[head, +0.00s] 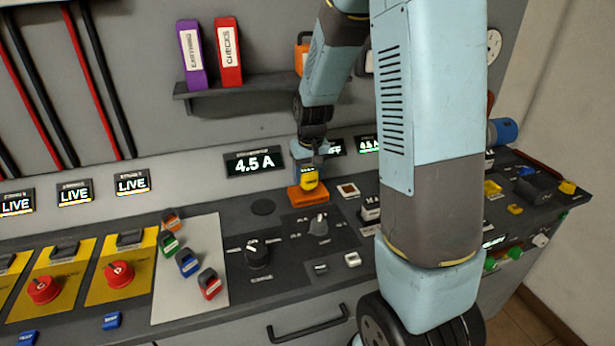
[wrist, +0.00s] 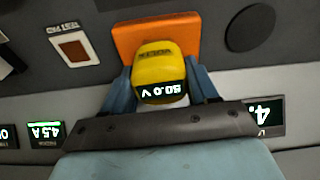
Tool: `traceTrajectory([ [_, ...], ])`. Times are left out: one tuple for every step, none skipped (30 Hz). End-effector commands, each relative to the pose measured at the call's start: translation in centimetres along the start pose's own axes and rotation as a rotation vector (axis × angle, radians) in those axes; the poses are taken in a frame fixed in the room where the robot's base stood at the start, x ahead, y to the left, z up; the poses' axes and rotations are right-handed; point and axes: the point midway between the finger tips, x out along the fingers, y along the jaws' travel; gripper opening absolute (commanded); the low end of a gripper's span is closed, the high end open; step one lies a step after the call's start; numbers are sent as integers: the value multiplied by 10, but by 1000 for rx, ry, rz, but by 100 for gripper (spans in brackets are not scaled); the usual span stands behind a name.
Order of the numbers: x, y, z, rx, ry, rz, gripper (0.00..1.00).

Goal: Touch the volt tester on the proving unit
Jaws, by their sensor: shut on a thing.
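The yellow volt tester (head: 311,179) is upright between the fingers of my gripper (head: 308,165), which is shut on it. In the wrist view the tester (wrist: 153,68) has a lit display that appears to read 50.0 V, upside down. The orange proving unit (head: 306,196) sits on the dark bench directly below the tester. In the wrist view the unit (wrist: 125,38) shows around the tester's far end. The tester's lower end appears to meet the unit's top, but the contact itself is hidden.
A test pad (wrist: 75,47) with a reddish square lies beside the unit. A 4.5 A display (head: 254,162) is on the wall behind. Rotary knobs (head: 258,254), coloured tags (head: 188,263) and yellow-plated red switches (head: 118,274) stand nearer. A shelf (head: 250,92) hangs above.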

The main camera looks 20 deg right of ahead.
Motion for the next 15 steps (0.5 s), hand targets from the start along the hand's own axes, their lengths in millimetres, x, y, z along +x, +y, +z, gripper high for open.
traceTrajectory([
  [-4, 0, -1, 0, 3, 0, 34],
  [-6, 0, -2, 0, 3, 0, 34],
  [-8, 0, -2, 0, 3, 0, 34],
  [-11, 0, -2, 0, 3, 0, 34],
  [-13, 0, -3, 0, 4, 0, 34],
  [-15, 0, -3, 0, 4, 0, 34],
  [-17, 0, -4, 0, 5, 0, 34],
  [-19, 0, -4, 0, 5, 0, 34],
  [-22, 0, -4, 0, 4, 0, 34],
  [-23, 0, -4, 0, 4, 0, 34],
  [-25, 0, -5, 0, 3, 0, 34],
  [-28, 0, -5, 0, 4, 0, 34],
  [-30, 0, -6, 0, 5, 1, 34],
  [-32, 0, -6, 0, 5, 1, 34],
  [-34, 0, -6, 0, 4, 0, 34],
])
